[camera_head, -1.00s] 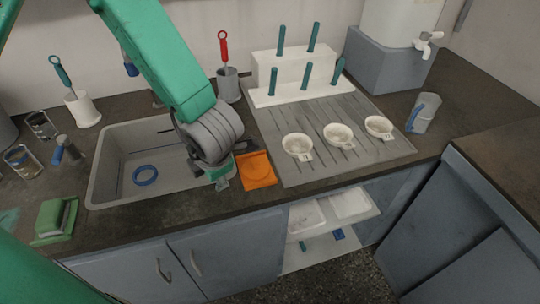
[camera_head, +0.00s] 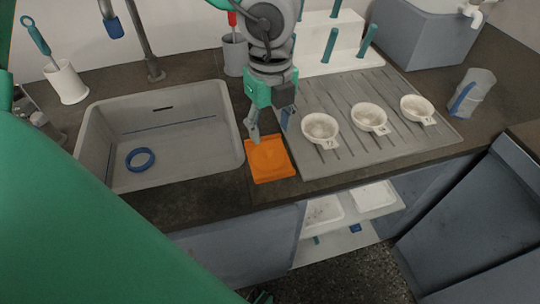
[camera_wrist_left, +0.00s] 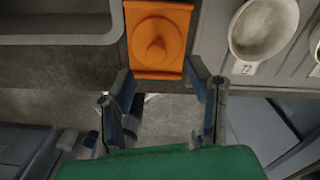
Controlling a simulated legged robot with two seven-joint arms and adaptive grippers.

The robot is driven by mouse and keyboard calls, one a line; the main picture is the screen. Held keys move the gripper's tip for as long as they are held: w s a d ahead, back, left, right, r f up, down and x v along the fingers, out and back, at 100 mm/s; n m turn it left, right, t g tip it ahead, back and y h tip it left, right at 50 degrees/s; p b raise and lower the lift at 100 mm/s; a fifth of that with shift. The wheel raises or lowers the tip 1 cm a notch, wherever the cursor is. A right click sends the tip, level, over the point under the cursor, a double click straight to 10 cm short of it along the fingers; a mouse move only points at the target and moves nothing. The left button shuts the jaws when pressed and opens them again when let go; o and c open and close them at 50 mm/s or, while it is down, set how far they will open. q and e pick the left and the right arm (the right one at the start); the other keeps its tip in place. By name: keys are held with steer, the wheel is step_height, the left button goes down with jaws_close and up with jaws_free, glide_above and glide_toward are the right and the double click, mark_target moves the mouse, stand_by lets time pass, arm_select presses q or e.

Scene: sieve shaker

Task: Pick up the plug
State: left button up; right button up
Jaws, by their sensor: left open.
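The plug appears to be the orange square piece with a raised round knob in its middle (camera_head: 270,160). It lies flat on the dark counter between the sink and the grooved drainboard, and it also shows at the top of the left wrist view (camera_wrist_left: 143,64). My left gripper (camera_head: 270,128) is open, pointing down over the far side of the orange piece. In the left wrist view its two fingers (camera_wrist_left: 160,76) stand apart, on either side of the piece's lower edge, with nothing between them held. My right gripper is not in view.
The sink (camera_head: 205,150) with a blue ring (camera_head: 140,159) is at left. The drainboard (camera_head: 345,165) holds three white sieve cups (camera_head: 320,129). A grey holder (camera_head: 235,55) and white rack (camera_head: 345,58) stand behind. A jug (camera_head: 472,92) is at right.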

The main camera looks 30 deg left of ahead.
mark_target(269, 146)
arm_select(q)
steer(key=shift+a+f, duration=0.1)
steer(key=shift+f, duration=0.6)
step_height(269, 146, down, 5)
steer(key=shift+s+f+b, duration=0.1)
steer(key=shift+s+b, duration=0.05)
steer(key=shift+b, duration=0.9)
steer(key=shift+c, duration=0.4)
jaws_close()
